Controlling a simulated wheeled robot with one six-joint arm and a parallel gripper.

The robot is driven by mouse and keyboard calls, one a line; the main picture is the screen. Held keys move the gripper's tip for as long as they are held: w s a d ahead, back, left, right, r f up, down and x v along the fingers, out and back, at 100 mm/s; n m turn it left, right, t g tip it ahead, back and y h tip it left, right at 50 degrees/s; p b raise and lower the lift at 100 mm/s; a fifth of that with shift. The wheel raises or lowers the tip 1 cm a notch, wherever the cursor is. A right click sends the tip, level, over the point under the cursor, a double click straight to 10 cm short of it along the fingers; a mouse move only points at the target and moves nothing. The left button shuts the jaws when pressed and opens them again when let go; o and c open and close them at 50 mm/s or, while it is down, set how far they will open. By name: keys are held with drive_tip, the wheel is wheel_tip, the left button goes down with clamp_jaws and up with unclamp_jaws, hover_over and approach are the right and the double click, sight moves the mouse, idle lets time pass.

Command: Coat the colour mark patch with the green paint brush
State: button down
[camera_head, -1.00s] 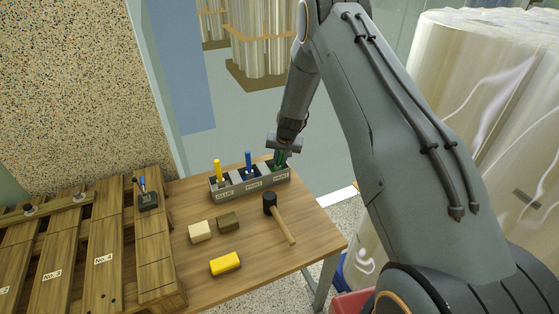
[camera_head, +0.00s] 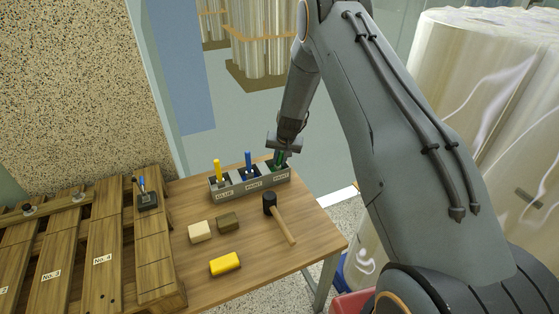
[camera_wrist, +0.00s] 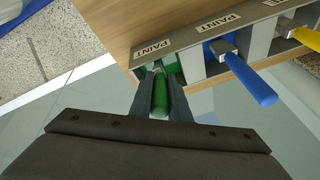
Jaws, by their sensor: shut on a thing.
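The green paint brush (camera_wrist: 160,97) stands in the right-end compartment of the grey holder (camera_head: 232,190), which carries PAINT and GLUE labels. My gripper (camera_head: 280,157) reaches down over that compartment. In the wrist view my gripper (camera_wrist: 160,85) has its two dark fingers on either side of the green handle, shut on it. The bristles are hidden inside the holder. I cannot make out a colour mark patch in either view.
A blue brush (camera_head: 249,164) and a yellow brush (camera_head: 217,170) stand in the same holder.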

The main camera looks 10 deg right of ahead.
idle(0.3)
drive_tip(key=shift+r+p, duration=1.4)
drive_tip(key=shift+r, duration=2.1)
